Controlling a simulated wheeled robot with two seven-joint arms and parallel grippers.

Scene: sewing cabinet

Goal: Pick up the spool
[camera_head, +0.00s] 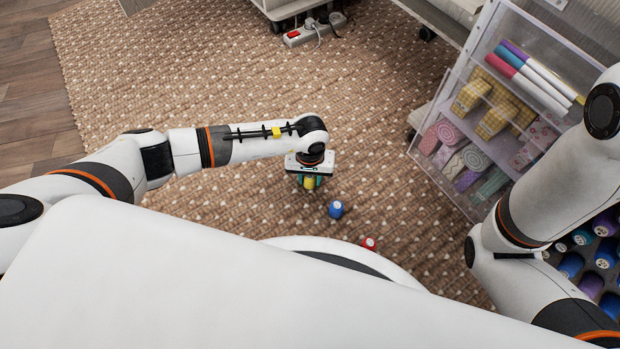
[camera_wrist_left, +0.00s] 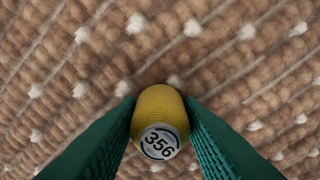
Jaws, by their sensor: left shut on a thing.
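My left gripper (camera_head: 309,179) is shut on a yellow spool (camera_head: 309,184) above or at the brown rug; I cannot tell whether the spool touches the rug. In the left wrist view the yellow spool (camera_wrist_left: 158,106) sits between the two green fingers of the left gripper (camera_wrist_left: 160,112). Its white end, marked 356, faces the camera. A blue spool (camera_head: 336,209) lies on the rug just to the right of the gripper. A red spool (camera_head: 369,244) lies farther right, near my base. My right arm shows at the right, but its gripper is out of view.
The woven rug (camera_head: 180,80) is mostly clear on the left and behind the gripper. A clear shelf unit (camera_head: 420,160) with fabric rolls and markers stands at the right. Several more spools (camera_head: 606,224) sit in a holder at the lower right. A power strip (camera_head: 315,32) lies at the back.

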